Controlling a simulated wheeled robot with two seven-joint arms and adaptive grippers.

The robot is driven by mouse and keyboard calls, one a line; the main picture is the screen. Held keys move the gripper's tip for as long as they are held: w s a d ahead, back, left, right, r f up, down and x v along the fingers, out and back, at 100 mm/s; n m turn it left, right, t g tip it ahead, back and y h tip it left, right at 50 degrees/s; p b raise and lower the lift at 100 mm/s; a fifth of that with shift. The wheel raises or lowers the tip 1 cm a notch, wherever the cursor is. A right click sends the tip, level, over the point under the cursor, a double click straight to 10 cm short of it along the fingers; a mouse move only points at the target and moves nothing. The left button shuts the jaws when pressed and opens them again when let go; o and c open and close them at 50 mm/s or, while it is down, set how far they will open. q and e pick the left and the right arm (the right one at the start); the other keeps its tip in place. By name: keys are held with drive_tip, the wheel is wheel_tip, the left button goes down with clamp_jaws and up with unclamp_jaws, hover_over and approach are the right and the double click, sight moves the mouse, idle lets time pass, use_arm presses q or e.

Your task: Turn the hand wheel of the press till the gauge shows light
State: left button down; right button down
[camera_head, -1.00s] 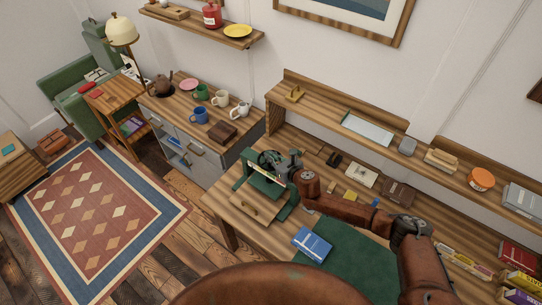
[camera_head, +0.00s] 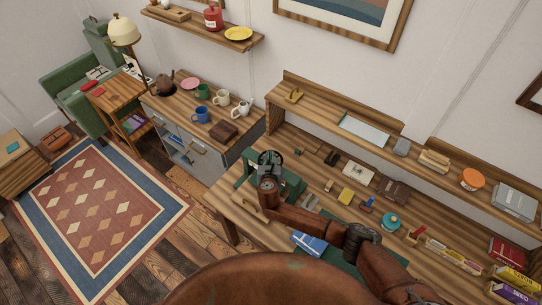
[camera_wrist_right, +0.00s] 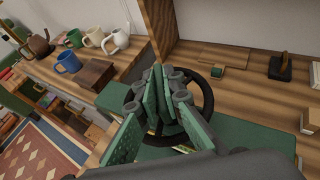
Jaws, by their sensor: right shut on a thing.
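The green press (camera_head: 291,186) stands on the workbench's left end. Its dark hand wheel (camera_head: 277,155) is on top, partly hidden by my right gripper (camera_head: 268,163). In the right wrist view, the wheel's black rim (camera_wrist_right: 211,98) shows behind and beside the green fingers of my right gripper (camera_wrist_right: 168,97). The fingers are shut on the hand wheel; the exact contact is partly hidden. The press's green body (camera_wrist_right: 245,137) lies below the wheel. I cannot make out the gauge or its reading. My left gripper is not in view.
A blue book (camera_head: 309,244) and a green mat (camera_head: 345,262) lie near the bench front, partly behind my right arm. Small tools and a teal pot (camera_head: 390,222) stand right of the press. Mugs and a brown box (camera_head: 223,131) stand on the cabinet at left.

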drive_tip(key=shift+s+f, duration=0.1)
idle(0.3)
drive_tip(key=c, duration=2.1)
unclamp_jaws()
drive_tip(key=shift+h, duration=0.3)
drive_tip(key=v, duration=1.2)
